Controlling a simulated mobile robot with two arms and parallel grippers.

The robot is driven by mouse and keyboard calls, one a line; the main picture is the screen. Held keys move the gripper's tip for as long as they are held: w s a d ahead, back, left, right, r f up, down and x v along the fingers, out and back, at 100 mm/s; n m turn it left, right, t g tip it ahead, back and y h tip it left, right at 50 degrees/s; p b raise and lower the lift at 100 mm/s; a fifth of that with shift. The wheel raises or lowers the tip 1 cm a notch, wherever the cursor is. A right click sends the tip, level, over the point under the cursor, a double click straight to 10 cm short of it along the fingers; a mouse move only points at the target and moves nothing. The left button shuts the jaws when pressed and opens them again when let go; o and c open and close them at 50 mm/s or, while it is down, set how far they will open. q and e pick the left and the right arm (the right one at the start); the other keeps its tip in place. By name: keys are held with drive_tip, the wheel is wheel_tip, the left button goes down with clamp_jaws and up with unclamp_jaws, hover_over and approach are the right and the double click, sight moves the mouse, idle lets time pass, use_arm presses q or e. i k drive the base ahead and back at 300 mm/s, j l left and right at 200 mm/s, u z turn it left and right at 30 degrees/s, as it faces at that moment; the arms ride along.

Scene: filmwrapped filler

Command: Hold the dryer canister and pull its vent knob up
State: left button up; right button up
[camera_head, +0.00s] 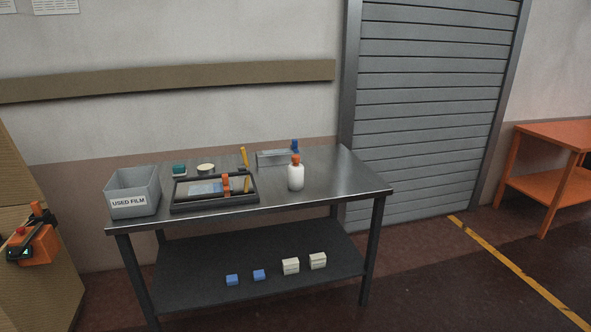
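A white canister (296,179) with an orange top (295,159) stands upright near the front right part of the metal table (330,185). It looks like the dryer canister, with the orange top as its vent knob, but I cannot tell for sure at this size. The orange top sits on the canister's neck. A small blue part (295,145) shows just behind and above it, by a grey metal holder (272,158). Neither of my grippers is in view, and nothing touches the canister.
A black tray (215,206) with several items lies left of the canister. A grey bin (118,204) marked USED FILM stands at the table's left end. Small boxes (291,266) lie on the lower shelf. The tabletop right of the canister is clear. An orange bench (565,135) stands far right.

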sight(294, 158)
drive_tip(key=u, duration=0.2)
drive_tip(key=i+l+u, duration=0.2)
drive_tip(key=u, duration=0.15)
drive_tip(key=i+l+u, duration=0.15)
drive_tip(key=l+u, duration=0.2)
drive_tip(key=i+l+u, duration=0.1)
drive_tip(key=l+u, duration=0.25)
